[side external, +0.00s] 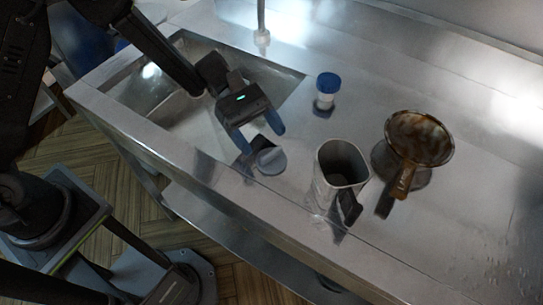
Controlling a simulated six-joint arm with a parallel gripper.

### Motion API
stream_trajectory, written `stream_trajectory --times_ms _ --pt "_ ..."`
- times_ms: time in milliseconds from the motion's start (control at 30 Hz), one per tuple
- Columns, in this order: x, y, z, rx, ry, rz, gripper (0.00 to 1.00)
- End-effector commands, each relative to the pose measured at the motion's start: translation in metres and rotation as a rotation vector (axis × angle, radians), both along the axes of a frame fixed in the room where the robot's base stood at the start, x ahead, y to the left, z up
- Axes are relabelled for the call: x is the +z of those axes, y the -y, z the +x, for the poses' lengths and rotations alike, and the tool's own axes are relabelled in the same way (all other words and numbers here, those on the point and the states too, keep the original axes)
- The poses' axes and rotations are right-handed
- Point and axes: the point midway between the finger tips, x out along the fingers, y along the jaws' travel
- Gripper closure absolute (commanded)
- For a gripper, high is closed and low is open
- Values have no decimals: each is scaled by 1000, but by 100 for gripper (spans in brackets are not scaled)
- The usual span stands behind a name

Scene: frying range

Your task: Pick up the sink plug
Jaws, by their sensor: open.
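What looks like the sink plug (271,161) is a small grey disc on the steel counter, near the front edge and just right of the sink basin. A darker patch beside it may be part of it or a shadow. My gripper (261,139) has two blue fingertips, spread apart and pointing down toward the front edge. It is open, with nothing visible between the fingers. The fingertips appear just behind and above the disc; I cannot tell whether they touch it.
A metal jug (327,186) with a dark handle stands right of the disc. A small blue-lidded jar (326,91) is behind it. The sink basin (160,91) is at left and a tap (262,37) at the back. The far right counter is clear.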

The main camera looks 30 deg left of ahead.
Motion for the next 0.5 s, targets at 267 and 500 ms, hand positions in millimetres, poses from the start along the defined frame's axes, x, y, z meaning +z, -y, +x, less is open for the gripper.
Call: stream_trajectory --times_ms 267,500 --pt "-9 21 -10 -3 -2 2 26" --pt "-20 48 -20 -2 0 1 26"
